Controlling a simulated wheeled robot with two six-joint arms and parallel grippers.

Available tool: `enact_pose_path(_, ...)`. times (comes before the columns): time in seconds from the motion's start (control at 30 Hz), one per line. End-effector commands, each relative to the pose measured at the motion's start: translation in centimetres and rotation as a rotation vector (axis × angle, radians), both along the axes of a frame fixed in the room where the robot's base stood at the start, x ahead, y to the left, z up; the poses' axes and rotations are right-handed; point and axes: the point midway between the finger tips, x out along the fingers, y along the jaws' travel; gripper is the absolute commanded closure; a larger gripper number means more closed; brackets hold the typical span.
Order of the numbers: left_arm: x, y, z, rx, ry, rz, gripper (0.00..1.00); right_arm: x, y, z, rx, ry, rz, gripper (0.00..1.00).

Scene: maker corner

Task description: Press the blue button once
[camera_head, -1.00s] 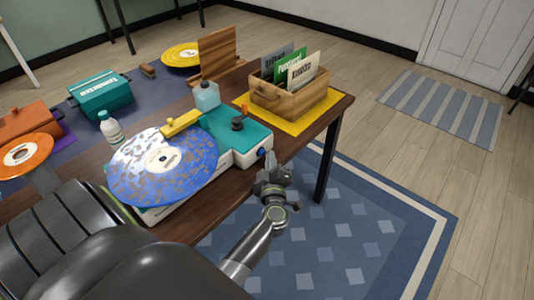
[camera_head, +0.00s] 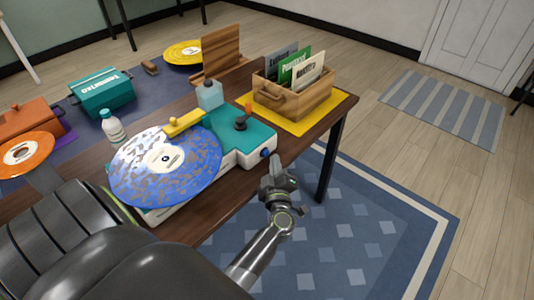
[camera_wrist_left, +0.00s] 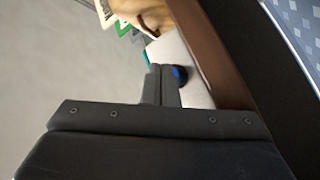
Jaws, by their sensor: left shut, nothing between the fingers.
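The blue button (camera_head: 265,153) is a small round knob on the front right corner of the white and teal turntable (camera_head: 247,139), which carries a blue speckled record (camera_head: 140,178). My left gripper (camera_head: 275,166) is shut and empty, just off the table's front edge, near the button and slightly to its right. In the left wrist view the shut fingertips (camera_wrist_left: 163,70) appear beside the blue button (camera_wrist_left: 180,75), which is partly hidden by a finger. I cannot tell whether they touch. My right gripper is not in view.
A wooden crate of record sleeves (camera_head: 293,101) stands on a yellow mat (camera_head: 342,104) behind the turntable. Open space above the blue rug (camera_head: 340,230) lies in front of the table (camera_head: 215,212).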

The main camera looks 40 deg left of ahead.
Motion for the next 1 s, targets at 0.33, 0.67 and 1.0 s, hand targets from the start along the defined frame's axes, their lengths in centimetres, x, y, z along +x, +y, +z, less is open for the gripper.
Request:
enact_pose_path(0.33,-0.5,-2.9,-0.6,-0.008,0.010,-0.001,1.00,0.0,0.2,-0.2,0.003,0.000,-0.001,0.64)
enact_pose_path(0.67,-0.4,-3.1,-0.4,-0.007,0.006,-0.001,1.00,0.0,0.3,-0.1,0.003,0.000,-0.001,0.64)
enact_pose_path(1.0,-0.3,-3.1,-0.3,-0.006,0.006,-0.002,1.00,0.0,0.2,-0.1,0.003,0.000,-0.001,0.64)
